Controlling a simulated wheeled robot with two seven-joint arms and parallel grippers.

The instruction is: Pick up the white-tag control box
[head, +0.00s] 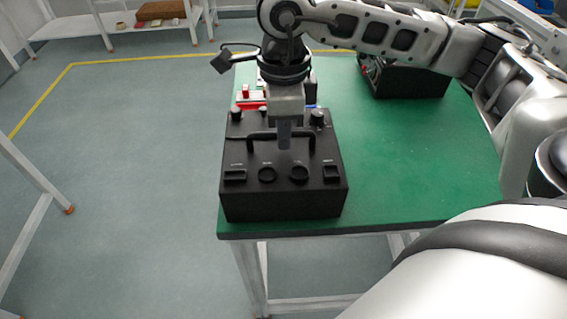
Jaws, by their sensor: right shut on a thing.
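A black control box (282,205) with a bar handle (262,134), knobs and buttons on top sits at the front left corner of the green table. No white tag shows on its visible faces. My right gripper (284,140) points straight down over the box and is shut on the handle; its fingers hide part of it. Whether the box is lifted off the table I cannot tell. A second black box (408,82) stands at the far side of the table, partly hidden by my right arm. My left gripper is not in view.
The green table (420,160) is clear to the right of the near box. A red item (250,97) lies behind that box, partly hidden. A white shelf (120,28) stands at the back left; the floor at left is open.

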